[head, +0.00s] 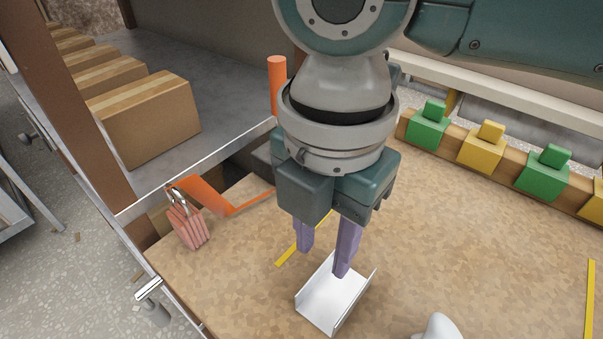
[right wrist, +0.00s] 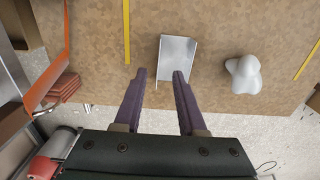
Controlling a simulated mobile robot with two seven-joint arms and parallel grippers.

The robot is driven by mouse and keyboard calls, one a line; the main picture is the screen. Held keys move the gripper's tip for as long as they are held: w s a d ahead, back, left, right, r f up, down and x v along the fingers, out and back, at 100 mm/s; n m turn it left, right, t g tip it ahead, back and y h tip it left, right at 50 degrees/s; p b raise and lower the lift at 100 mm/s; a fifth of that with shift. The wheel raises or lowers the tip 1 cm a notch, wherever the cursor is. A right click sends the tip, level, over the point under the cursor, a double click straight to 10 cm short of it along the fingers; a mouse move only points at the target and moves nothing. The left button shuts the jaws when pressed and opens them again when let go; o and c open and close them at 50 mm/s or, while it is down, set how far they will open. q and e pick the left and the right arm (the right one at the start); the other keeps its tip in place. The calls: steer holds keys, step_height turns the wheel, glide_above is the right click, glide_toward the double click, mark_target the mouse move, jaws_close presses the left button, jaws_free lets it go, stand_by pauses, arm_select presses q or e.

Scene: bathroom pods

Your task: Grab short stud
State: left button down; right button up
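The short stud (head: 330,303) is a short, pale metal U-shaped channel lying on the tan board top, open side up. It also shows in the right wrist view (right wrist: 174,58). My right gripper (head: 322,262) points down at the far end of the stud, its purple fingers apart and nothing gripped. In the right wrist view the open fingers (right wrist: 159,74) show one tip left of the stud and the other overlapping its near part. I cannot tell whether that tip touches the metal. My left gripper is not in view.
An orange bracket (head: 212,194) and reddish tags on a padlock (head: 190,226) are at the left edge. A white lobed object (right wrist: 243,74) lies right of the stud. Green and yellow blocks (head: 481,148) line the back rail. Cardboard boxes (head: 145,120) stand on the left shelf.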

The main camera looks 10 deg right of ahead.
mark_target(320, 269)
step_height(320, 269, down, 5)
steer(key=shift+f+b, duration=0.1)
steer(key=shift+b, duration=0.55)
jaws_close()
stand_by(0.9)
